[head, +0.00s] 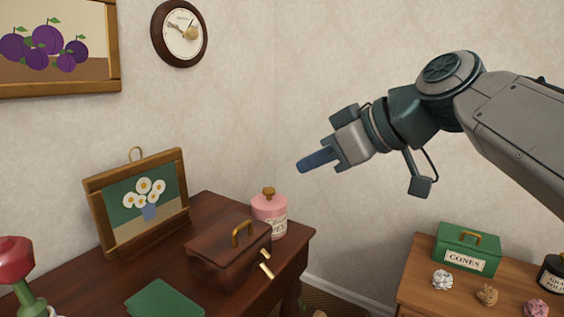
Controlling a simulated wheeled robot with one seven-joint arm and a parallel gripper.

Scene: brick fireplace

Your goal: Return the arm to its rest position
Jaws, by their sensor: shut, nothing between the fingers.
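My gripper (317,160) is in the head view, right of the middle, in the air in front of the wall. Its blue fingers are together and hold nothing. They point left and a little downward. My arm reaches in from the right edge, with the wrist bent toward the left. The gripper is above and to the right of the pink jar (270,214) and touches nothing.
A dark wooden desk (207,207) at the left holds a framed flower picture (140,200), a brown box (228,256) with a brass handle and a green book (165,299). A lower table (412,277) at the right holds a green "CONES" box (467,248) and crumpled balls. A gap separates them.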

